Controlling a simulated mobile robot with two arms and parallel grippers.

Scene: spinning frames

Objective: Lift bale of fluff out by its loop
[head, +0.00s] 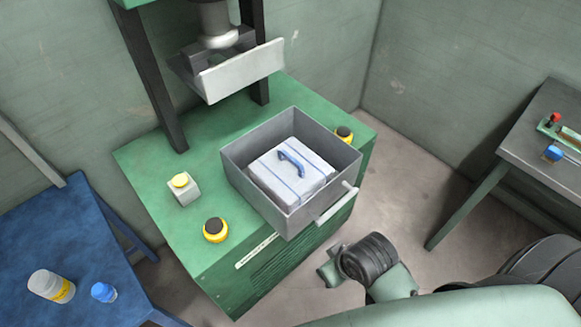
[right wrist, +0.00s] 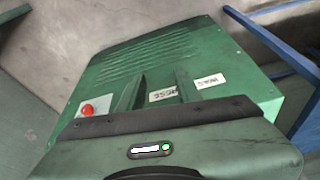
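The bale of fluff (head: 268,178) is a white block with thin blue bands, sitting inside an open grey metal box (head: 240,176). Its blue loop (head: 291,162) stands up from the top face. My right gripper (head: 331,270) is low in front of the green press, to the right of its front face and apart from the box and bale. In the right wrist view its two green fingers (right wrist: 157,76) stand apart with nothing held between them. My left gripper is in neither view.
The box has a front handle (head: 336,204) and sits on the green press base (head: 168,228), with a raised grey plate (head: 240,72) behind and above it. Yellow-ringed knobs stand beside the box. A blue table (head: 60,235) is left, a grey bench (head: 520,135) right.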

